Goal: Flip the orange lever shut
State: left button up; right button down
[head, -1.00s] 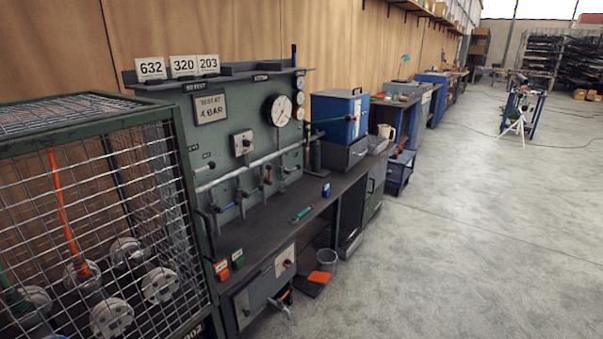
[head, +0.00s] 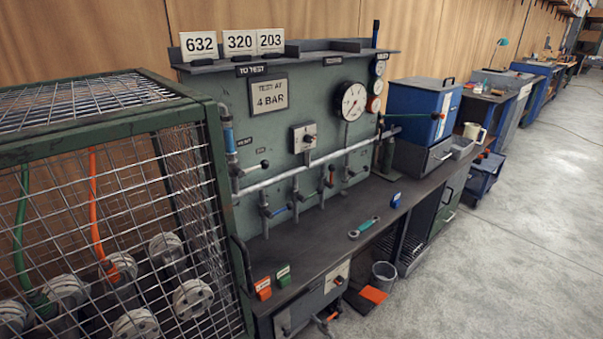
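No lever is clearly orange at this size. On the green test panel (head: 222,103), a small red-orange handle (head: 331,174) sits on one of the valve stubs below the grey pipe (head: 300,165). A blue handle (head: 279,210) is on a stub to its left. Another small orange-red part (head: 333,317) shows low under the bench front, beside a pipe fitting. I cannot tell which is the task's lever or how far it is open. Neither of my grippers is in view.
A mesh cage (head: 163,119) with pale flanged parts, an orange hose (head: 94,210) and a green hose fills the left. The dark bench (head: 330,222) holds a green-handled tool (head: 363,228).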

aim_at(330, 168)
jog(key=u, duration=0.4)
jog(key=i, duration=0.45)
jog(key=u, duration=0.45)
